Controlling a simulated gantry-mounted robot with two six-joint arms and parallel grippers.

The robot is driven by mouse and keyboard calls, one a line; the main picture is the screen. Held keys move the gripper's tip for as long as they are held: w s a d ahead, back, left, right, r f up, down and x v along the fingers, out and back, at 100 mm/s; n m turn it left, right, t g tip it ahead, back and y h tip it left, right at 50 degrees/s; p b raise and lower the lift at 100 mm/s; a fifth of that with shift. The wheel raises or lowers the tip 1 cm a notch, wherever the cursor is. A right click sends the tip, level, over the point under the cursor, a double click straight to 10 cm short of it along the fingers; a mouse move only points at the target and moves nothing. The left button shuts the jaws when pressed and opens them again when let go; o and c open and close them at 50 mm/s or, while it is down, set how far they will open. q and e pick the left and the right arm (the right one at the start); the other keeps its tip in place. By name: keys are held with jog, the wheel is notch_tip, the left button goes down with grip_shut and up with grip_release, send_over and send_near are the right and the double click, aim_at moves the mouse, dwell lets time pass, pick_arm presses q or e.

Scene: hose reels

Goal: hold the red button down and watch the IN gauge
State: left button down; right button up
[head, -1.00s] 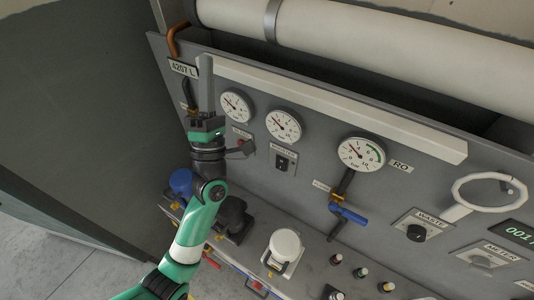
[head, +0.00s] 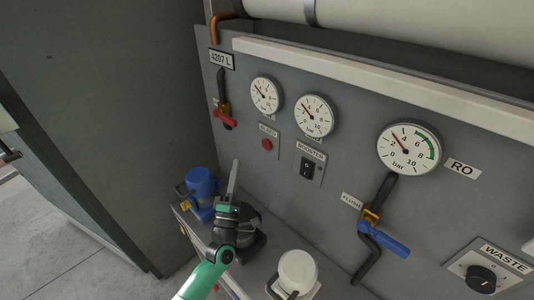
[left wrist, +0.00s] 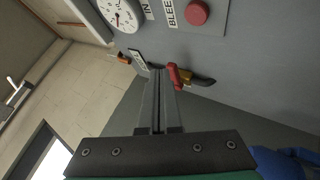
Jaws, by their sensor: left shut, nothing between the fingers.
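The red button (head: 266,144) sits on a small plate on the grey panel. It also shows in the left wrist view (left wrist: 198,12), beside a label reading "BLEE". The IN gauge (head: 265,95) is the leftmost white dial, above the button; its needle points up and left. The left wrist view shows part of this dial (left wrist: 120,12) next to the "IN" label. My left gripper (head: 236,163) is shut and empty, its fingers pointing up, below and left of the button in the head view and apart from it. The button is uncovered. My right gripper is in neither view.
A red-handled valve (head: 226,118) is left of the button. A black booster switch (head: 307,167), a second gauge (head: 314,115) and the RO gauge (head: 408,148) are to the right. A blue pump (head: 202,188) and a white-topped unit (head: 298,270) stand below the panel.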

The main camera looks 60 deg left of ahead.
pick_arm(q)
jog(key=shift+r, duration=0.1)
jog(key=shift+w, duration=0.15)
jog(key=b, duration=0.3)
send_near(264, 143)
jog(key=a+r, duration=0.3)
jog(key=shift+w+a+r+b, duration=0.2)
jog(key=shift+w+b, duration=0.05)
jog(key=shift+w, duration=0.2)
jog(key=shift+w+a+r+b, duration=0.15)
jog(key=shift+w+r+b, duration=0.1)
jog(key=shift+w, duration=0.25)
dwell(1.0)
jog(key=shift+w+a+b, duration=0.1)
jog(key=shift+w+b, duration=0.25)
jog(key=shift+w, duration=0.05)
jog(key=shift+w+a+b, duration=0.1)
jog(key=shift+w+b, duration=0.4)
jog(key=shift+w, duration=0.05)
dwell(1.9)
